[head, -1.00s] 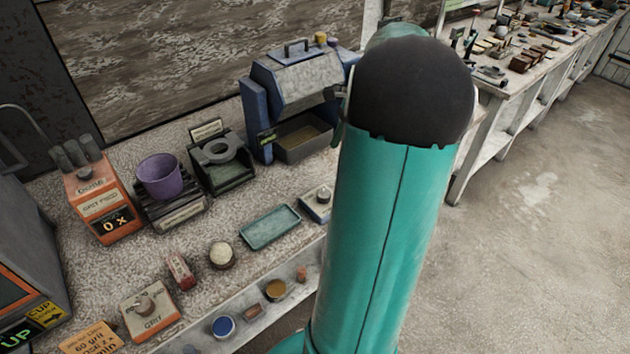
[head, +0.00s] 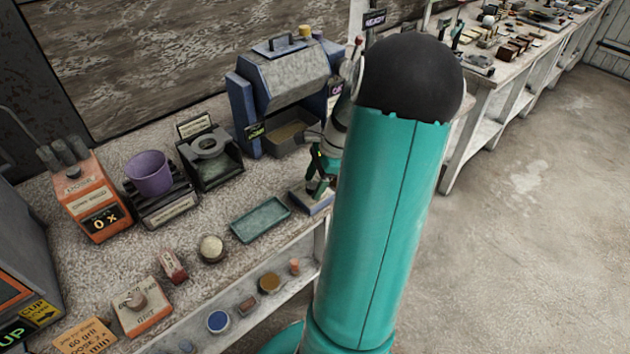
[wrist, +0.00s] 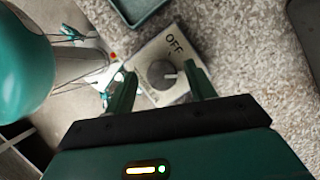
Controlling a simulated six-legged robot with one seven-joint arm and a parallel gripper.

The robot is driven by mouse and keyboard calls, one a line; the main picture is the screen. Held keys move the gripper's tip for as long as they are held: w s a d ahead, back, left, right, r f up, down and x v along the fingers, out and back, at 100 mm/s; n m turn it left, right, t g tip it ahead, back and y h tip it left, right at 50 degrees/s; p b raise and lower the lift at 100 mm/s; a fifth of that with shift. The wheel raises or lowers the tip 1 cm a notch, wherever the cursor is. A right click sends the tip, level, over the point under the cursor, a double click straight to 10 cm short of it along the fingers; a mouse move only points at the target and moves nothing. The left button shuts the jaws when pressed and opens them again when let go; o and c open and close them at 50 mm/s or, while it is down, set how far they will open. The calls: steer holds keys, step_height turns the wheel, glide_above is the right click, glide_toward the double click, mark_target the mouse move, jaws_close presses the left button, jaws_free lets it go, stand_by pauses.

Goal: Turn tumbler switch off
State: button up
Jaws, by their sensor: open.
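The tumbler switch is a light plate marked "OFF" with a dark round knob (wrist: 161,74), seen in the wrist view. The knob has a pale pointer mark on its right side, turned away from the "OFF" lettering. My gripper (wrist: 158,80) is open, with one finger on each side of the knob; I cannot tell whether either touches it. In the head view my gripper (head: 318,182) is over the switch box (head: 312,202) at the bench's front edge, and hides the knob there. The blue tumbler machine (head: 285,90) stands behind it.
A green tray (head: 261,220) lies left of the switch. A purple cup (head: 150,173) sits on a stand and an orange dosing box (head: 92,200) stands further left. A "GRIT" box (head: 142,308) is near the front. Open floor lies to the right.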

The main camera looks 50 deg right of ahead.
steer(key=shift+w+f, duration=0.1)
steer(key=shift+w, duration=0.05)
steer(key=shift+s, duration=0.2)
steer(key=c, duration=0.4)
steer(key=shift+w, duration=0.1)
steer(key=c, duration=0.6)
steer(key=shift+n, duration=0.4)
steer(key=n+g, duration=0.1)
steer(key=n, duration=0.3)
steer(key=n+g+y, duration=0.1)
steer(key=n, duration=0.1)
steer(key=shift+w+g, duration=0.25)
steer(key=shift+g, duration=0.05)
steer(key=n+g, duration=0.1)
steer(key=n, duration=0.2)
steer(key=shift+w+n, duration=0.1)
steer(key=shift+n, duration=0.2)
steer(key=shift+n+g+h, duration=0.3)
steer(key=shift+n+g, duration=0.5)
steer(key=shift+n, duration=0.9)
